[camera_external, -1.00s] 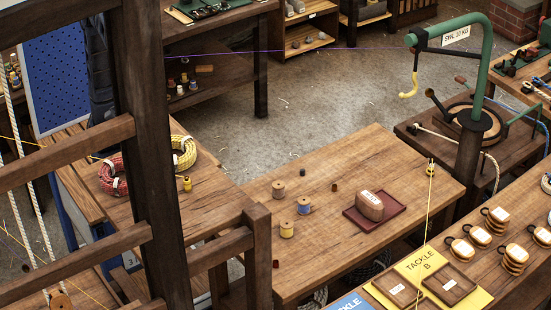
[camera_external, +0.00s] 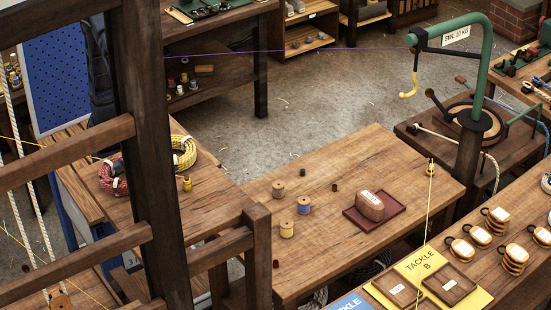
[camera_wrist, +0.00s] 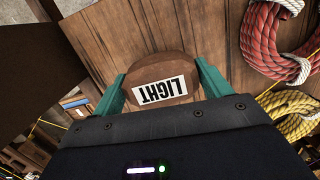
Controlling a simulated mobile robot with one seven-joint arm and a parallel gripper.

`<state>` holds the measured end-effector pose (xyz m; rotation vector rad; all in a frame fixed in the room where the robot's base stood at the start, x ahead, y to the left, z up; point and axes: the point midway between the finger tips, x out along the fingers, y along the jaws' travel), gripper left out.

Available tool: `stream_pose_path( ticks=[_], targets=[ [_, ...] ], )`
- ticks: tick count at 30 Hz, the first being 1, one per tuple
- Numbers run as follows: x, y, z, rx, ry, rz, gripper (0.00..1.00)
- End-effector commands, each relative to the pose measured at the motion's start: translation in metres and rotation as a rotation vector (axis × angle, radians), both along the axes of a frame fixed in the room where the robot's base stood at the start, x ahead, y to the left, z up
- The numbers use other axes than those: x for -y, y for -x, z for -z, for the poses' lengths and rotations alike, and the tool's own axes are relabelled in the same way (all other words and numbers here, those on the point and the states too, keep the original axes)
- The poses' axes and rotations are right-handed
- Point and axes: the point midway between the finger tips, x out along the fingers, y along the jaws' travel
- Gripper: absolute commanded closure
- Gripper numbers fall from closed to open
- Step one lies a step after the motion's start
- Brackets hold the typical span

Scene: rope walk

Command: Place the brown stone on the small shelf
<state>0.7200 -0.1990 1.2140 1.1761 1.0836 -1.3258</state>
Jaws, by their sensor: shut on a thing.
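A brown stone (camera_wrist: 160,66) with a white label reading LIGHT, upside down here, sits between the two teal fingers of my gripper (camera_wrist: 162,76) in the wrist view. The fingers are shut on its two sides. Brown planks lie beyond the stone; the gap to them cannot be judged. In the external view my gripper and this stone are hidden behind the dark wooden post. A second, reddish-brown stone (camera_external: 370,206) with a white label rests on a dark red tray (camera_external: 357,224) on the workbench. I cannot tell which shelf is the small one.
Red (camera_wrist: 272,40) and yellow (camera_wrist: 292,115) rope coils lie right of my gripper. The dark post (camera_external: 152,150) and rails stand in front of the left bench. Spools (camera_external: 304,206) stand on the workbench. A shelf unit (camera_external: 308,40) at the back holds small items.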

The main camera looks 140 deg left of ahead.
Motion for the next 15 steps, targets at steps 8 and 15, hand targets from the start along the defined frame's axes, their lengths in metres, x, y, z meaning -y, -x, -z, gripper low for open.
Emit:
stream_pose_path(
  ticks=[8, 15],
  targets=[
    [0.0, 0.0, 0.034, -0.002, 0.0, 0.0, 0.56],
    [0.0, 0.0, 0.035, -0.001, 0.0, 0.0, 0.56]
  ],
)
